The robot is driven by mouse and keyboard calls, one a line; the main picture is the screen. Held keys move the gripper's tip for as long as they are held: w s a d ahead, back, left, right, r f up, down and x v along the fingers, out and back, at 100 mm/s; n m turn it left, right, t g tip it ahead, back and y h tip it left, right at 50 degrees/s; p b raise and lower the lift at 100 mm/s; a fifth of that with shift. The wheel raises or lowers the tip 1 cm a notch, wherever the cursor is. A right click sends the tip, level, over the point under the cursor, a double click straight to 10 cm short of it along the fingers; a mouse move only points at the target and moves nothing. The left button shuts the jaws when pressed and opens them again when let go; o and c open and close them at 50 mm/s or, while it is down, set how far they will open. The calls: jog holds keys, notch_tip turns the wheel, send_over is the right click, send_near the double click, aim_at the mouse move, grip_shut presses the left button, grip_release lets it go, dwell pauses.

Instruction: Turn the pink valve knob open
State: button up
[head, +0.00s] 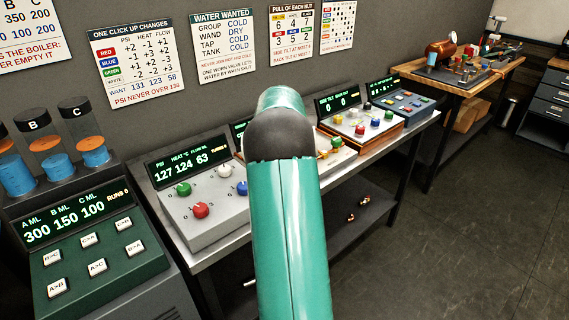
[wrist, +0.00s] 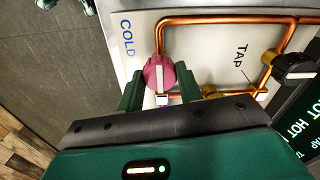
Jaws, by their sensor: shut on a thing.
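The pink valve knob (wrist: 158,72) is in the wrist view, on a pale panel (wrist: 205,60) beside the word COLD. A white stripe on its face runs roughly up and down in the picture. My gripper (wrist: 160,84) has one green finger on each side of the knob and is shut on it. The knob sits on a copper pipe run (wrist: 215,19). In the head view my green arm hides the knob and my gripper.
A dark knob (wrist: 289,69) with a pale bar and a brass fitting sits right of the TAP label in the wrist view. A console with red, green, white and blue knobs (head: 201,210) stands left of my arm in the head view. Open floor (head: 450,200) lies to the right.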

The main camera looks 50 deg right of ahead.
jog(key=o, duration=1)
notch_tip(320, 180, up, 14)
jog(key=shift+f, duration=0.1)
